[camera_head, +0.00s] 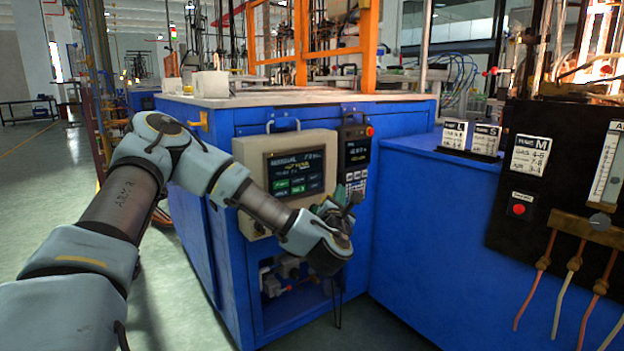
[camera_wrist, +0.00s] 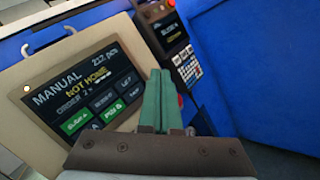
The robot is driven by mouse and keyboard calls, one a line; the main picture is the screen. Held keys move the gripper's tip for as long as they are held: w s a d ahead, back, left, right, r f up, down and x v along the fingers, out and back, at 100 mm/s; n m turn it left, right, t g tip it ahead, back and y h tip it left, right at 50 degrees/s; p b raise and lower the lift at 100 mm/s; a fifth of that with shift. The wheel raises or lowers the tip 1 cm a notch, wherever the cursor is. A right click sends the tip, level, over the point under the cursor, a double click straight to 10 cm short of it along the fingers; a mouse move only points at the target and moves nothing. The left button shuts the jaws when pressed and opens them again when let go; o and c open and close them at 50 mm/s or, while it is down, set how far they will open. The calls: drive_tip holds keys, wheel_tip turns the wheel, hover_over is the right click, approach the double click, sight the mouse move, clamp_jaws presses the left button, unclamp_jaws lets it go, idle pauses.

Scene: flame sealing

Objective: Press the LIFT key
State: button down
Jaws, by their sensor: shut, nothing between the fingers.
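The touch screen (camera_head: 296,172) is set in a beige panel on the blue machine. It also shows tilted in the wrist view (camera_wrist: 85,85), reading MANUAL and NOT HOMED, with green and dark keys below. A dark key (camera_wrist: 127,80) at the right of the upper key row seems to read LIFT, though its label is small and blurred. My gripper (camera_head: 350,199) is in front of the machine, right of the screen in the head view. In the wrist view its green fingers (camera_wrist: 160,73) are together and empty, just right of that key. Contact with the panel cannot be told.
A black keypad panel (camera_head: 357,158) with a red button stands right of the screen. Metal handles (camera_head: 284,126) stick out around the panels. A blue cabinet (camera_head: 425,220) and a black gas board (camera_head: 500,205) stand to the right. Open floor lies at left.

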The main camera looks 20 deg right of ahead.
drive_tip(key=shift+w, duration=0.1)
approach(320, 175)
drive_tip(key=shift+s+d+x, duration=0.1)
drive_tip(key=shift+d+x, duration=0.05)
drive_tip(key=shift+x, duration=1.05)
drive_tip(key=shift+s+d+x, duration=0.1)
drive_tip(key=shift+d+x, duration=0.05)
drive_tip(key=shift+x, duration=1.05)
drive_tip(key=shift+w+a, duration=0.1)
drive_tip(key=shift+w, duration=0.3)
drive_tip(key=shift+w, duration=0.35)
idle(0.7)
drive_tip(key=shift+s, duration=0.75)
drive_tip(key=shift+s+d, duration=0.2)
drive_tip(key=shift+s, duration=0.65)
drive_tip(key=shift+s+d, duration=0.15)
drive_tip(key=shift+s, duration=0.7)
drive_tip(key=shift+s+d, duration=0.2)
drive_tip(key=shift+s, duration=0.6)
